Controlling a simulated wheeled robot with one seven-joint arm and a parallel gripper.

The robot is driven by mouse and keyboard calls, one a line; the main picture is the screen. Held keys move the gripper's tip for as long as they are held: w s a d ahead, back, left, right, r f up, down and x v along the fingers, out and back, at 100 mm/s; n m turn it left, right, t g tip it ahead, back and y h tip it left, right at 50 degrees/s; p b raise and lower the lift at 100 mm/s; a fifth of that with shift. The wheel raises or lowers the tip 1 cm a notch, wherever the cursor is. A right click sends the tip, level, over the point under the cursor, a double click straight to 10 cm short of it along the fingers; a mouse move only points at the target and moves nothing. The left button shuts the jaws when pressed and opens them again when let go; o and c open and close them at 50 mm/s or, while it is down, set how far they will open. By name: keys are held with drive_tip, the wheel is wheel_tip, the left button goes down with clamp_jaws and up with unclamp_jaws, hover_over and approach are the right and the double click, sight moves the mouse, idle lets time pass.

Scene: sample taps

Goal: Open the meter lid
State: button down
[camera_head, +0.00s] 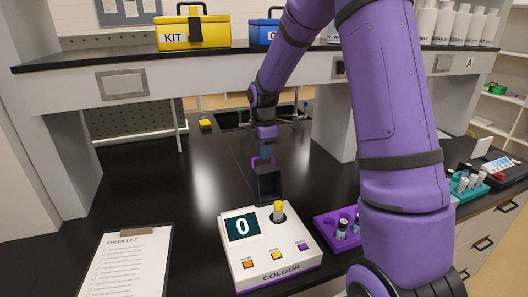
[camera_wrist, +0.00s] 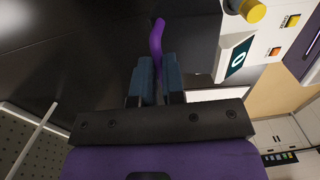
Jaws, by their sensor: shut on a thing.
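The white colour meter (camera_head: 235,258) stands on the black bench, its display reading 0. Its dark, hollow lid (camera_head: 268,187) stands tilted up at the meter's back edge, its open underside toward the head camera. A yellow-capped vial (camera_head: 279,212) stands uncovered in the meter's well; its yellow cap also shows in the wrist view (camera_wrist: 253,11). My gripper (camera_head: 265,158) is behind and above the lid. In the wrist view its blue fingers (camera_wrist: 160,78) are shut on the lid's purple handle (camera_wrist: 157,38).
A purple rack (camera_head: 326,229) with vials is right of the meter, close to my arm. A clipboard checklist (camera_head: 127,262) lies at left. A shelf with a yellow kit box (camera_head: 194,31) spans above the bench. The bench left of the lid is clear.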

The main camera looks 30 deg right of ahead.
sight(269, 169)
drive_tip(key=shift+s+a+r+t, duration=0.15)
drive_tip(key=shift+s+r+t, duration=0.2)
drive_tip(key=shift+s+t, duration=0.25)
drive_tip(key=s, duration=0.1)
drive_tip(key=s+t, duration=0.1)
drive_tip(key=s+r, duration=0.1)
drive_tip(key=shift+s+a+h, duration=0.3)
drive_tip(key=shift+a, duration=0.05)
drive_tip(key=shift+s+a+r, duration=0.1)
drive_tip(key=shift+s+a, duration=0.05)
drive_tip(key=shift+s, duration=0.5)
drive_tip(key=shift+s+a, duration=0.15)
drive_tip(key=shift+s, duration=0.5)
drive_tip(key=c, duration=1.2)
unclamp_jaws()
wheel_tip(269, 169, up, 11)
drive_tip(key=s, duration=0.1)
drive_tip(key=shift+s+a+f, duration=0.15)
drive_tip(key=shift+s+f, duration=0.05)
drive_tip(key=shift+s, duration=0.15)
